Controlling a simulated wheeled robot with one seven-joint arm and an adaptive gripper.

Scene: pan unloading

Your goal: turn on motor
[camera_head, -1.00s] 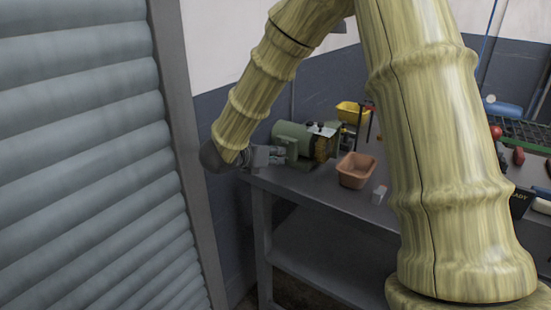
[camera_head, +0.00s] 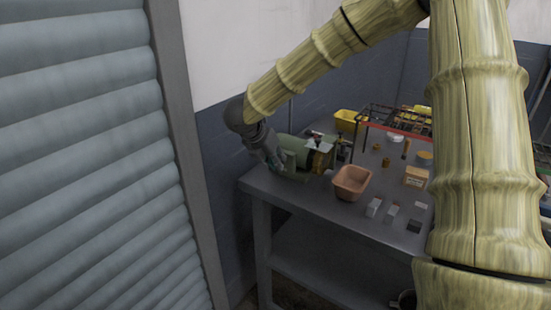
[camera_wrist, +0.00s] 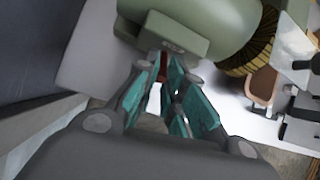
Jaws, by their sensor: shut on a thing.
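The green motor (camera_head: 296,147) sits at the left end of the grey workbench. It fills the top of the wrist view (camera_wrist: 215,25), with a green box (camera_wrist: 172,44) on its side. A small dark red part (camera_wrist: 162,67), possibly a switch, shows below the box. My gripper (camera_head: 278,164) is at the left side of the motor, pointing down to the right. In the wrist view its teal fingers (camera_wrist: 170,72) are close together with their tips at the red part, shut on it. The fingers partly hide the red part.
A tan bin (camera_head: 351,182) stands on the workbench (camera_head: 322,212) right of the motor. A yellow bin (camera_head: 347,116) is behind it. Several small blocks lie further right. A grey shutter (camera_head: 75,160) and its frame stand left of the bench.

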